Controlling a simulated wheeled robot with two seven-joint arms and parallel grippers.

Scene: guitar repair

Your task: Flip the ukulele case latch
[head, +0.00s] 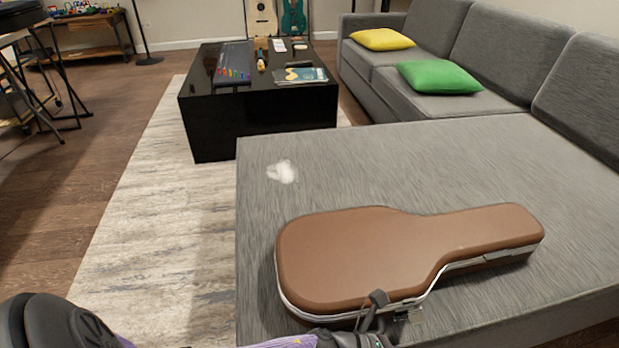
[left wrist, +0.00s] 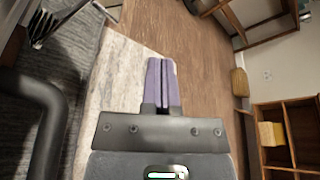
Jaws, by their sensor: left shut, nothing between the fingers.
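The brown ukulele case (head: 390,255) lies closed and flat on the grey sofa seat, its narrow end to the right. A silver rim runs along its near side. A small silver latch (head: 410,316) shows on that side, beside a dark curved part that looks like the handle (head: 376,302). I cannot tell the latch's position. My left arm enters along the bottom edge of the head view, just in front of the case. In the left wrist view my left gripper (left wrist: 162,62) has its purple fingers together, with nothing between them. My right gripper is not in view.
The grey sofa (head: 560,190) has free room behind the case, with a white patch (head: 282,172). A black coffee table (head: 230,120) with small items stands beyond. The rug (head: 165,210) is clear at left. A dark curved bar (left wrist: 45,120) shows close in the left wrist view.

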